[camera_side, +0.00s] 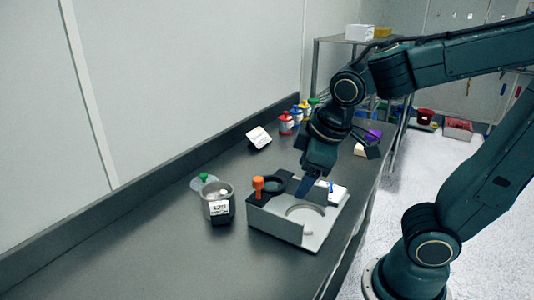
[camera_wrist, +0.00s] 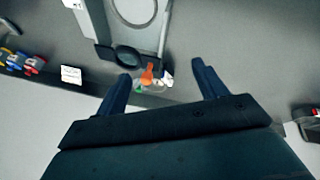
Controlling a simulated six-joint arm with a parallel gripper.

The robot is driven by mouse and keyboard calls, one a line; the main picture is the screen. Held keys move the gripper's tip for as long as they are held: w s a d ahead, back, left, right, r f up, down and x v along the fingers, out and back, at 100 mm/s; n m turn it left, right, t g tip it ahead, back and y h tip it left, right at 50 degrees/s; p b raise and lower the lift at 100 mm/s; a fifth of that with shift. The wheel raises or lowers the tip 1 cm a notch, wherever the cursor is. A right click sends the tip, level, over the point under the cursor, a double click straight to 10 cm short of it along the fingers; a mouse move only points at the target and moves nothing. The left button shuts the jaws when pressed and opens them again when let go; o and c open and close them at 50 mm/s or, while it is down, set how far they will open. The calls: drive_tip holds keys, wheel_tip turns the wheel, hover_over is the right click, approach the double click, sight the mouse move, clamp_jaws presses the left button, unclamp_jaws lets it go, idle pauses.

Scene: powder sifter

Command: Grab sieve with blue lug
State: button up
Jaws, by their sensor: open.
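My gripper (camera_side: 308,186) points down over the sifter stand and is open and empty; both dark blue fingers show apart in the wrist view (camera_wrist: 162,69). The grey sifter stand (camera_side: 272,223) has a round opening, an orange knob (camera_side: 258,184) and a dark ring (camera_side: 276,183). In the wrist view, the orange knob (camera_wrist: 148,74) and dark ring (camera_wrist: 128,57) lie beyond the fingers. A small blue patch (camera_side: 330,187) shows on a white piece beside my finger. I cannot tell whether it is the sieve's blue lug; my gripper partly hides that area.
A jar labelled 120 (camera_side: 218,204) stands left of the stand, with a green-knobbed clear piece (camera_side: 203,182) behind it. A white label card (camera_side: 258,138) and several coloured bottles (camera_side: 286,124) stand near the back wall. The counter's left part is clear.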

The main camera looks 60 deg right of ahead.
drive_tip(key=w+a+f+n+t+h, duration=0.5)
drive_tip(key=w+a+f+n+h, duration=0.3)
drive_tip(key=n, duration=1.4)
drive_tip(key=shift+w+a+f+n, duration=0.3)
drive_tip(key=shift+w+a+f, duration=1.6)
drive_tip(key=shift+a+f, duration=0.15)
drive_tip(key=shift+w+d, duration=0.1)
approach(220, 209)
drive_tip(key=x, duration=0.3)
drive_tip(key=shift+w+d+f, duration=0.15)
drive_tip(key=shift+d+f, duration=0.05)
drive_tip(key=shift+f, duration=0.1)
drive_tip(key=shift+w+d+f, duration=0.1)
drive_tip(key=shift+w+d, duration=0.05)
drive_tip(key=shift+w, duration=0.05)
drive_tip(key=shift+d, duration=0.1)
drive_tip(key=shift+x, duration=2.55)
drive_tip(key=shift+w, duration=0.1)
